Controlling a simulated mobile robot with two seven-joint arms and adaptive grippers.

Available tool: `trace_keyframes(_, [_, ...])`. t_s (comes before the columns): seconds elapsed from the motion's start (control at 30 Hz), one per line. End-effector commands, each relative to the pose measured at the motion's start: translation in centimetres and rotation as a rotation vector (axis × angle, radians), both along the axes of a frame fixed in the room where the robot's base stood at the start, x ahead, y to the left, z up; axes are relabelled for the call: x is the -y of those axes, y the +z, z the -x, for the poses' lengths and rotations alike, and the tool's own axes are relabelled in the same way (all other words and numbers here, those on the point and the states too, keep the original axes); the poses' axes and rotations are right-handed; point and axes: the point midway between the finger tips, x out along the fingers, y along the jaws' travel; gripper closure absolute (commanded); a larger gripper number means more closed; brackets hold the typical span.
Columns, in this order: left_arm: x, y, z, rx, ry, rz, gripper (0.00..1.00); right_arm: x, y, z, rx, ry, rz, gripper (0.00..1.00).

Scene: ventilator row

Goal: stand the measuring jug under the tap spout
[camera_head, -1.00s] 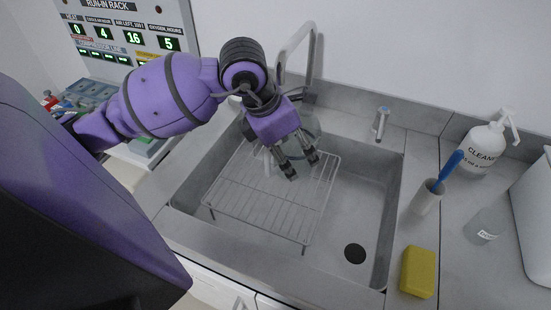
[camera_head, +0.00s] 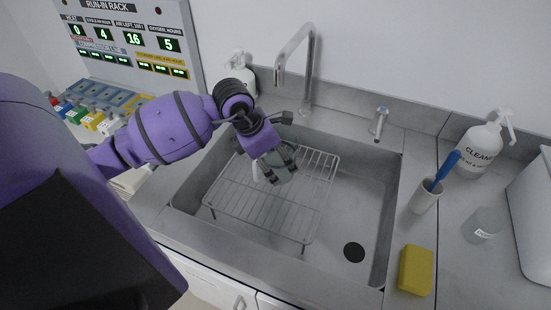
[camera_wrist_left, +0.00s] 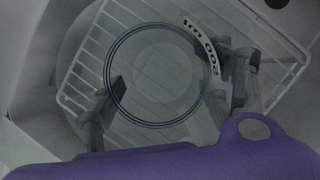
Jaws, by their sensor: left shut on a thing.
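My left gripper (camera_head: 273,172) is over the left part of the sink and shut on the clear measuring jug (camera_head: 287,165). The fingers and wrist hide part of the jug. In the left wrist view the jug's round rim (camera_wrist_left: 109,82) lies between the two fingers, with dark volume lettering on its side. Wire rack bars show through it. I cannot tell whether its base touches the rack. The grey tap spout (camera_head: 282,70) arches up behind the sink, its end above and behind the gripper. The jug sits forward of the spout in the picture. My right gripper is out of view.
A wire rack (camera_head: 318,200) lies in the grey sink (camera_head: 375,215). A tap lever (camera_head: 380,122) stands behind. Right of the sink are a yellow sponge (camera_head: 416,270), a brush holder (camera_head: 425,197), a beaker (camera_head: 484,226) and a cleaner bottle (camera_head: 478,148). The sink's right part is clear.

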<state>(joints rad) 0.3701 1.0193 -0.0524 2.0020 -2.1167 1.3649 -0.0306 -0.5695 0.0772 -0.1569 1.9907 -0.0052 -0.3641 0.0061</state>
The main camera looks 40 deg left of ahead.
Motion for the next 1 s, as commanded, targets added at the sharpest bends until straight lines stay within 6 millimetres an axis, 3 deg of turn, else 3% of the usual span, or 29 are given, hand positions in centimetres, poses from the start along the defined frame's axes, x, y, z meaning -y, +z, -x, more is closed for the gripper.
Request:
trace_keyframes(0.17, [0.0,-0.3,0.0,-0.001,0.000,-0.001,0.57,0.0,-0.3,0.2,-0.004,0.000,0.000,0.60])
trace_keyframes(0.2, [0.0,-0.2,0.0,0.000,0.000,0.000,0.25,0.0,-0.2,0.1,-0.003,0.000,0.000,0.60])
trace_keyframes(0.33, [0.0,-0.2,0.0,0.000,0.000,0.000,0.09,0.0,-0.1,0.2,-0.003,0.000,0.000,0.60])
trace_keyframes(0.77, [-0.1,0.5,0.1,0.002,0.001,-0.001,0.09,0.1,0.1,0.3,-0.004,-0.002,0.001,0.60])
trace_keyframes(1.0, [-1.0,4.4,1.5,0.003,0.000,-0.005,0.09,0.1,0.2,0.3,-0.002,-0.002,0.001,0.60])
